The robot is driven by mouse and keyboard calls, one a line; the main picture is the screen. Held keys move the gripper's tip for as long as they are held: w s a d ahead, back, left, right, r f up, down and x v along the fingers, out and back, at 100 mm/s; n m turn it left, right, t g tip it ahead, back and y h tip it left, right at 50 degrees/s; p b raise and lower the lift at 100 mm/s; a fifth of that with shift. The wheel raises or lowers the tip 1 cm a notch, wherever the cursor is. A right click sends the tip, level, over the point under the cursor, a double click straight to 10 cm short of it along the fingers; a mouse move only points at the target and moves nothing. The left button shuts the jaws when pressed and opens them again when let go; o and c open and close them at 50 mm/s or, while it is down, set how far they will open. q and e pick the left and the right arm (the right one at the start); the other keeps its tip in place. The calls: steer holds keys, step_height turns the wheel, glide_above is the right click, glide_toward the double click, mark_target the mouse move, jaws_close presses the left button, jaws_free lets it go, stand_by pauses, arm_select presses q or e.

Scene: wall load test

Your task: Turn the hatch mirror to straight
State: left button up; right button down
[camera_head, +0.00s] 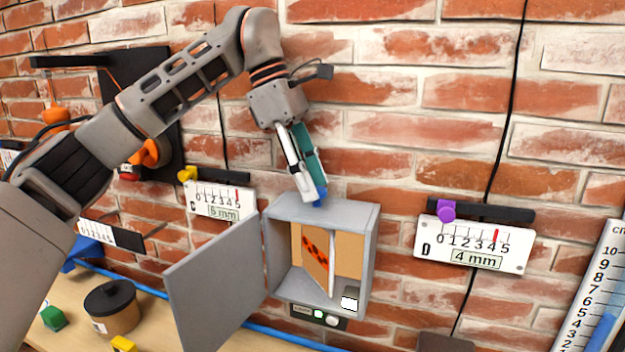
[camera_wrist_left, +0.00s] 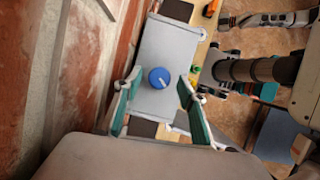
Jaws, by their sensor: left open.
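The grey hatch box (camera_head: 320,213) is on the brick wall with its door (camera_head: 217,287) swung open to the left. Inside, a thin panel, apparently the mirror (camera_head: 316,256), stands turned at an angle, with a red-spotted orange pattern on its face. A blue knob with a white pointer mark (camera_wrist_left: 160,78) sits on the box top. My left gripper (camera_head: 314,200) points down at the box top from above. In the left wrist view its open fingers (camera_wrist_left: 158,88) are on either side of the knob, with gaps visible. My right gripper cannot be made out clearly.
Gauge plates C (camera_head: 221,201) and D (camera_head: 474,245) are on the wall beside the box. A small control strip (camera_head: 318,315) is below it. A dark-lidded pot (camera_head: 112,306) and a green block (camera_head: 53,318) stand on the bench at left. A ruler (camera_head: 597,285) is far right.

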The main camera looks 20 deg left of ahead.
arm_select(q)
steer(key=shift+d+f, duration=0.1)
steer(key=shift+f, duration=0.15)
steer(key=c, duration=1.1)
steer(key=shift+n, duration=0.3)
steer(key=n+t, duration=0.1)
steer(key=n, duration=0.2)
steer(key=shift+s+t+y, duration=0.1)
steer(key=shift+t+y, duration=0.2)
steer(key=shift+s+d+n+t+y+b, duration=0.1)
steer(key=shift+n+t+y+b, duration=0.15)
steer(key=shift+n, duration=0.8)
steer(key=shift+s+d+n+t+y+b, duration=0.15)
steer(key=shift+n+t, duration=0.2)
steer(key=shift+n, duration=0.7)
steer(key=shift+w+a, duration=0.1)
